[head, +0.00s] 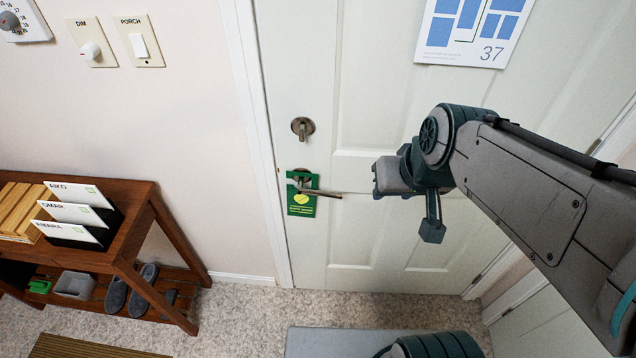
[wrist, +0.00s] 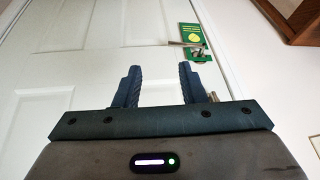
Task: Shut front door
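The white panelled front door (head: 385,120) fills the middle of the head view and appears nearly flush with its frame on the left. I cannot tell whether it is latched. Its lever handle (head: 322,193) is low on the left edge, with a green hanger (head: 301,205) on it and a round lock (head: 303,127) above. In the wrist view the door (wrist: 75,60) fills the left and middle, and the hanger (wrist: 192,38) is beyond the right finger. My gripper (wrist: 159,68) is open and empty, facing the door; contact with it cannot be told.
A wooden table (head: 130,247) with letters (head: 75,213) and shoes (head: 142,290) stands at left. A dimmer (head: 91,50) and porch switch (head: 142,42) are on the wall. A sheet (head: 470,30) marked 37 is on the door. Carpet (head: 235,310) is clear before the door's left side.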

